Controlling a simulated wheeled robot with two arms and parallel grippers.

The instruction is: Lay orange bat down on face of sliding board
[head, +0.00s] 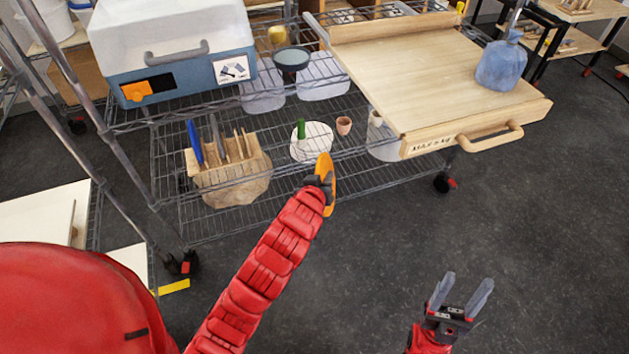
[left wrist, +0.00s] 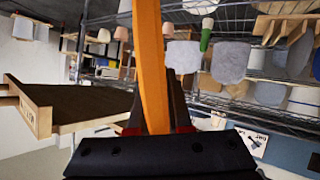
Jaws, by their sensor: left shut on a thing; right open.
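The orange bat (head: 327,168) is a thin flat piece, held on edge by my left gripper (head: 322,183), which is shut on it. In the left wrist view the bat (left wrist: 151,70) stands edge-on between the fingers. The gripper is in front of the wire rack, left of and nearer than the sliding board (head: 425,70). The sliding board is a pale wooden panel pulled out of the rack, with a front handle (head: 490,137) and a label. It also shows at the left of the left wrist view (left wrist: 70,122). My right gripper (head: 460,295) is open and empty above the floor.
A blue bag (head: 501,65) sits on the board's right side; the board's middle is bare. The wire shelf (head: 270,205) holds a tool block (head: 222,155), a white disc (head: 312,146) and small pots. A kiln-like box (head: 175,50) stands upper left. Floor at right is clear.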

